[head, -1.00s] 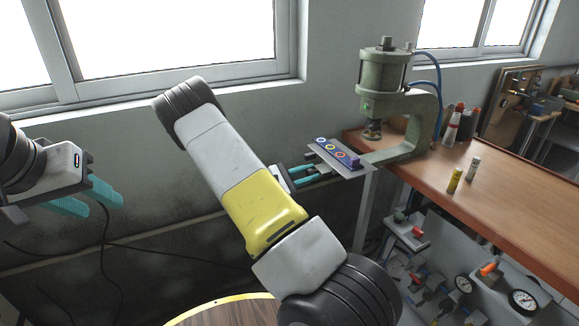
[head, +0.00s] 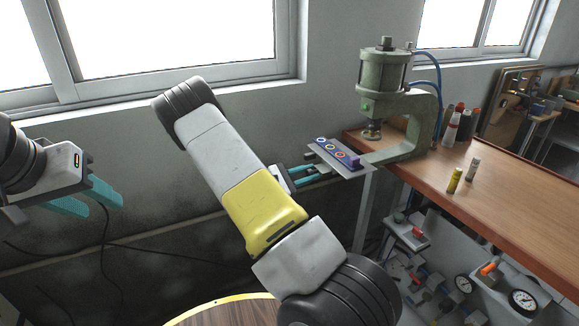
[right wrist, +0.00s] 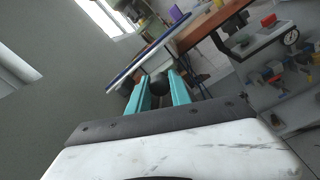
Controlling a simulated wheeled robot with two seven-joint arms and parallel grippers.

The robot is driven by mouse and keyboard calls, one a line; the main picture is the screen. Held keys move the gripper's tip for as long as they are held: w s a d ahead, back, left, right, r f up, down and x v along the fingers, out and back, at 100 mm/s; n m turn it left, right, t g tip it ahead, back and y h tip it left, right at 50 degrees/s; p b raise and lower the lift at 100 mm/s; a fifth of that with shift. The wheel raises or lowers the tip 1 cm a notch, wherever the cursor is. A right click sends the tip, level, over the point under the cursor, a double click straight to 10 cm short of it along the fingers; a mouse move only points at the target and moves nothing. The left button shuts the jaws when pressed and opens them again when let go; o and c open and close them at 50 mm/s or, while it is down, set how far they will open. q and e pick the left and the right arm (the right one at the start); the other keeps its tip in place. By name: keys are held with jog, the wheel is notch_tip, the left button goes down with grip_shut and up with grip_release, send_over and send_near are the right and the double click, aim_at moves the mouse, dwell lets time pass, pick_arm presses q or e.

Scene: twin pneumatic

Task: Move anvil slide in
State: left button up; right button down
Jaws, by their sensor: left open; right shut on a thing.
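The anvil slide (head: 338,157) is a flat grey plate sticking out to the left from the green press (head: 384,82). On top it carries a blue strip with several coloured rings and a purple block (head: 353,161). In the right wrist view the fingers (right wrist: 160,88) are shut on a dark rounded handle (right wrist: 161,82) below the slide plate (right wrist: 150,53). My left gripper (head: 104,204) is open and empty at the far left, well away from the slide.
The press stands on the wooden bench (head: 500,203), with its C-frame at the right of the slide. Small yellow (head: 454,180) and white bottles stand on the bench. Gauges (head: 523,301) and valves are below it. A round wooden top (head: 228,311) is at the bottom.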

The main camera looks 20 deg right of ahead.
aim_at(318, 171)
dwell(0.5)
jog(key=d, duration=0.8)
jog(key=w+d, duration=0.1)
jog(key=d, duration=0.4)
jog(key=shift+w+r, duration=0.1)
jog(key=c, duration=1.2)
grip_release()
jog(key=shift+d, duration=0.1)
jog(key=shift+s+d, duration=0.1)
jog(key=shift+s, duration=0.15)
jog(key=shift+f, duration=0.2)
jog(key=a, duration=0.8)
jog(key=shift+s+r, duration=0.1)
jog(key=shift+s, duration=0.2)
jog(key=shift+a, duration=0.1)
